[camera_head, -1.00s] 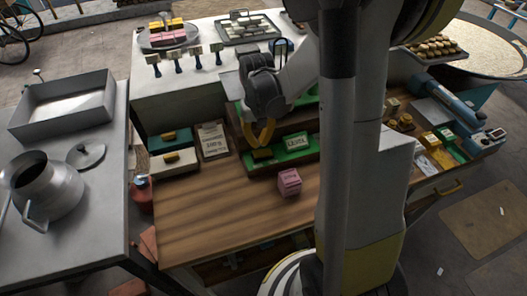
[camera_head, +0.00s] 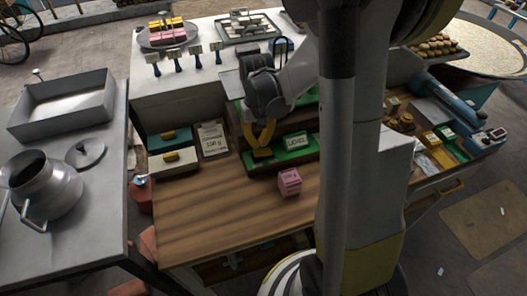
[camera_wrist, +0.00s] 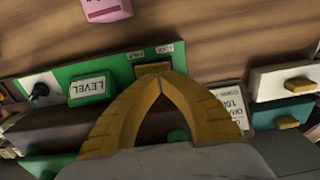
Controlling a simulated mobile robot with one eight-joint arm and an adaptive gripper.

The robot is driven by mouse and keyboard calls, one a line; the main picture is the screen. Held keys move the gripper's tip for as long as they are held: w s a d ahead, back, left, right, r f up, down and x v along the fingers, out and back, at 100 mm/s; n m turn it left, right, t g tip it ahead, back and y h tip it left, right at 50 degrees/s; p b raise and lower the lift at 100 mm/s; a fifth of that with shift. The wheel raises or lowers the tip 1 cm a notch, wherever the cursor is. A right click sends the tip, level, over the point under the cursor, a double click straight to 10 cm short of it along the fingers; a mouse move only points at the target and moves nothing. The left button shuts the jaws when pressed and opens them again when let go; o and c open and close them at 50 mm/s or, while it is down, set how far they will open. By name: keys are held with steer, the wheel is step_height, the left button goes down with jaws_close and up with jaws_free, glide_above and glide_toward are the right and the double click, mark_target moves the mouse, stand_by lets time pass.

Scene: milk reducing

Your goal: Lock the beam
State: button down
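A green panel (camera_head: 300,150) with a LEVEL sign (camera_head: 295,141) is fixed along the back of the wooden counter. A yellow slider knob (camera_head: 262,154) sits on it, left of the sign; in the wrist view the knob (camera_wrist: 152,70) is under two small labels that are hard to read. My gripper (camera_head: 262,145) is over the knob. In the wrist view its yellow fingers (camera_wrist: 160,79) meet at the tips, right at the knob's edge, with nothing seen between them. Whether they touch the knob is unclear. The beam itself cannot be made out.
A pink cube (camera_head: 289,182) stands on the counter in front of the panel. A metal can (camera_head: 45,185) stands on the left table.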

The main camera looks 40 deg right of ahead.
mark_target(259, 152)
steer(key=shift+f+b, duration=1.9)
steer(key=shift+f, duration=0.3)
stand_by(0.7)
steer(key=shift+r, duration=0.1)
steer(key=shift+r+p, duration=2.55)
steer(key=shift+r, duration=0.95)
steer(key=s+a+r+n+t+b, duration=0.3)
steer(key=s+a+t+b, duration=0.4)
steer(key=s+a+b, duration=0.3)
steer(key=shift+s+a+b, duration=0.4)
steer(key=shift+a+b, duration=0.1)
steer(key=shift+a, duration=1.25)
steer(key=shift+r, duration=0.1)
